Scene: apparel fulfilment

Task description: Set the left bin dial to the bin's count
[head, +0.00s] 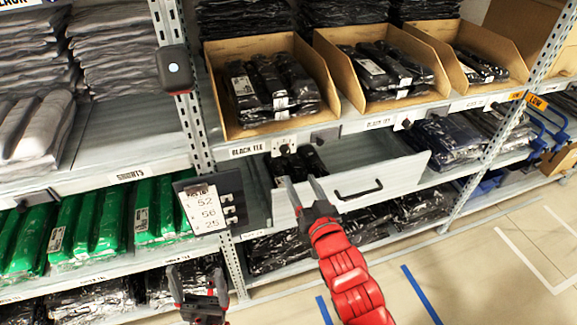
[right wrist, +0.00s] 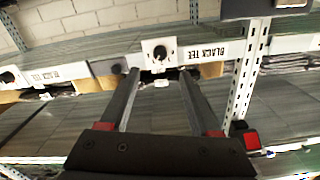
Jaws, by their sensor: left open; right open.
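The left bin (head: 232,122) is an open cardboard bin on the upper shelf, holding several black bagged garments (head: 268,85). Below it, the shelf edge carries a BLACK TEE label (head: 248,150) and a small dial (head: 284,147). In the right wrist view the dial is a dark round knob on a white plate (right wrist: 159,52), beside the upside-down label. My right gripper (head: 303,180) is open below the dial; in the right wrist view its fingers (right wrist: 160,78) point to either side of the knob, seemingly apart from it. My left gripper (head: 197,280) is open and empty, low at the front. The dial's setting is unreadable.
A grey drawer with a black handle (head: 358,190) sticks out below the bin, right beside my right gripper. A card with numbers (head: 203,209) hangs on the left upright. More cardboard bins (head: 388,105) stand to the right. The floor (head: 480,260) at the right front is clear.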

